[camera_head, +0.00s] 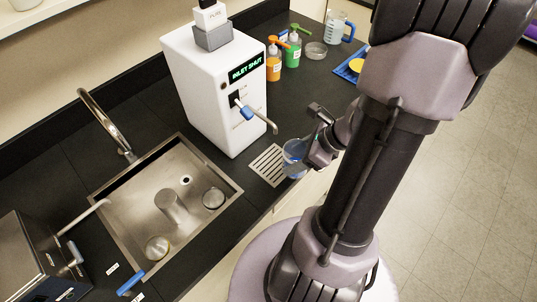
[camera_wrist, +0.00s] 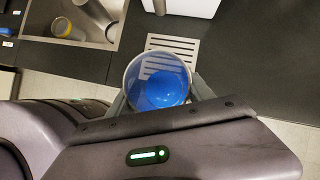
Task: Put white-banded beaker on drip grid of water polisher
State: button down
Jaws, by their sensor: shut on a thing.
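A clear beaker (camera_head: 292,156) is held in my gripper (camera_head: 306,157); it shows blue inside in the wrist view (camera_wrist: 158,82). I cannot make out a white band on it. My gripper is shut on the beaker, with a finger on either side of it in the wrist view (camera_wrist: 160,98). The drip grid (camera_head: 266,166) is a slotted light plate in front of the white water polisher (camera_head: 205,95). The beaker is at the grid's right edge in the head view and covers the grid's near part in the wrist view (camera_wrist: 183,43). I cannot tell its height above the counter.
The polisher's spout (camera_head: 262,119) reaches out near the grid. A steel sink (camera_head: 135,190) with several vessels lies to the left.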

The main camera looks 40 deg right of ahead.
jog(key=w, duration=0.4)
jog(key=w+a, duration=0.1)
jog(key=w, duration=0.1)
jog(key=shift+w+f+b, duration=0.25)
jog(key=shift+f+b, duration=0.05)
jog(key=shift+w+a+f, duration=0.1)
jog(key=shift+w+f, duration=0.1)
jog(key=shift+f, duration=0.05)
jog(key=shift+f+b, duration=1)
jog(key=shift+f, duration=0.5)
jog(key=shift+f, duration=0.2)
jog(key=shift+c, duration=2)
grip_release()
jog(key=shift+r, duration=0.1)
jog(key=shift+r, duration=0.1)
